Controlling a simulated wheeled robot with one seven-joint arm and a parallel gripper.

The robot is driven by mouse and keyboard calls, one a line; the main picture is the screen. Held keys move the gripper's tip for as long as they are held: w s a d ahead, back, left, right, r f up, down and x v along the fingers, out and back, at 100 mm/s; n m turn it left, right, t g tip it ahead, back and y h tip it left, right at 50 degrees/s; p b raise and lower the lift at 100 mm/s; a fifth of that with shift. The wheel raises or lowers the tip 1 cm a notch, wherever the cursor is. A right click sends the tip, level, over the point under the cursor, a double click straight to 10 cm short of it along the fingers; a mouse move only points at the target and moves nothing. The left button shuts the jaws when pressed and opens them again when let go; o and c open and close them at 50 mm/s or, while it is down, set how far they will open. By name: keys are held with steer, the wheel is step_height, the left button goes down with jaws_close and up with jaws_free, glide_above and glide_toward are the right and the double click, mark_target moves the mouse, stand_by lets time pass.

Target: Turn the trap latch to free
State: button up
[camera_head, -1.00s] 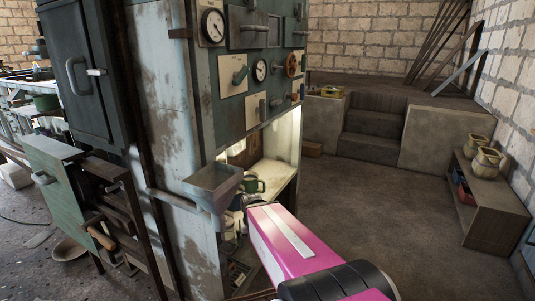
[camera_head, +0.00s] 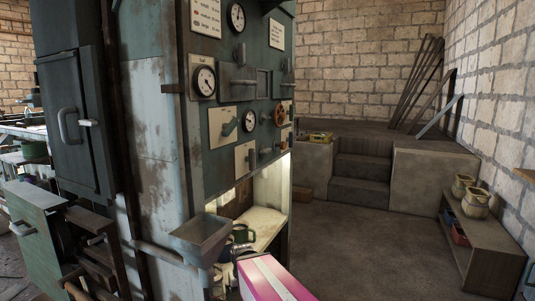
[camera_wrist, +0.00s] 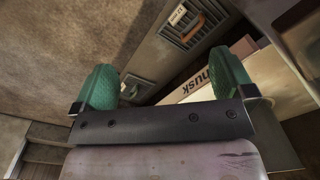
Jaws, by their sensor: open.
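My gripper (camera_wrist: 162,90) shows in the wrist view with its two green pads wide apart and nothing between them. Beyond the pads is a brown surface with a slatted plate bearing an orange-brown handle (camera_wrist: 190,30). A smaller plate with a dark fitting (camera_wrist: 135,88) lies between the pads, farther off. I cannot tell which fitting is the trap latch. My pink arm link is at the bottom there; the gripper itself is not visible.
A pale board labelled "husk" (camera_wrist: 225,92) is close to the right pad. In the head view, a grey hopper (camera_head: 200,237) juts from the machine beside a lit recess (camera_head: 265,222). Open floor (camera_head: 360,245) lies to the right, before a low shelf (camera_head: 483,240) with pots.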

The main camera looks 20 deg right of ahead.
steer(key=w+d+r+n+t+y, duration=0.2)
steer(key=w+d+r+y, duration=0.25)
steer(key=w+r, duration=0.45)
steer(key=n+t+y, duration=0.7)
steer(key=t+y, duration=0.1)
steer(key=t, duration=0.3)
glide_toward(268, 151)
steer(key=x, duration=1)
steer(key=shift+a+f, duration=0.1)
steer(key=shift+c, duration=0.3)
steer(key=c, duration=0.7)
